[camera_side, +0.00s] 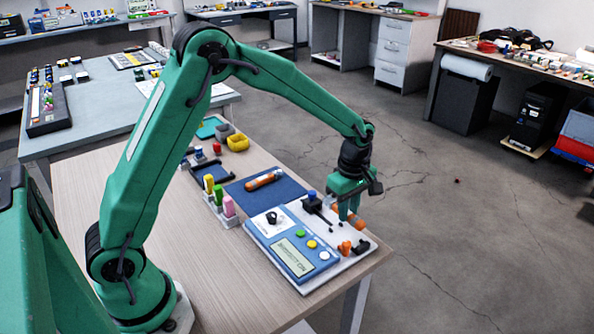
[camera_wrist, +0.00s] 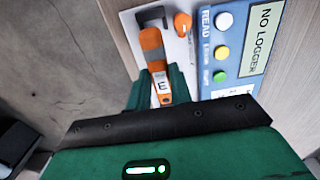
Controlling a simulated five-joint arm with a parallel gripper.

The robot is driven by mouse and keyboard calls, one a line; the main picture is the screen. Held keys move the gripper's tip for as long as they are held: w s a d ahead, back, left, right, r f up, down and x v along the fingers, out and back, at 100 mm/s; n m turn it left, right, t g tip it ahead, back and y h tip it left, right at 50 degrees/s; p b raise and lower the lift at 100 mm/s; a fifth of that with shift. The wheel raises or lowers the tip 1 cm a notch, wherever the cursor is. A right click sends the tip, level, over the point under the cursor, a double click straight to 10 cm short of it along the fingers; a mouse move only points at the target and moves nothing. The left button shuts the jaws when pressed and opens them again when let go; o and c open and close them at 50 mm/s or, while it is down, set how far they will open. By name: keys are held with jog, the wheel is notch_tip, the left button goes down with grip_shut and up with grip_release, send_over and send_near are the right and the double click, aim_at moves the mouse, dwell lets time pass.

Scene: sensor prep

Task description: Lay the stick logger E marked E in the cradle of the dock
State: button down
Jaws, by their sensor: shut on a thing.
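My gripper (camera_side: 349,212) is shut on the stick logger E (camera_wrist: 160,84), an orange stick with a grey band and a white label marked E. In the side view its orange end (camera_side: 361,222) shows beside my fingers, and the rest is hidden. The dock has a white base plate (camera_wrist: 178,55) and a blue panel (camera_side: 290,245) with a display, which reads NO LOGGER in the wrist view. The logger is over the plate's edge, its far end near a black bracket (camera_wrist: 151,17). I cannot tell whether they touch, or make out the cradle.
An orange part (camera_side: 345,247) and a black part (camera_side: 361,246) stand at the plate's near right corner. Another orange stick (camera_side: 264,180) lies on a blue mat (camera_side: 240,196). A rack (camera_side: 220,208) of coloured sticks stands left. Bare floor lies beyond the table's right edge.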

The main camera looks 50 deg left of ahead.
aim_at(345, 237)
jog(key=shift+f, duration=1.75)
jog(key=shift+f, duration=1.1)
dwell(1.1)
jog(key=c, duration=0.9)
grip_release()
jog(key=shift+c, duration=0.2)
jog(key=shift+r, duration=0.7)
jog(key=shift+r, duration=2.95)
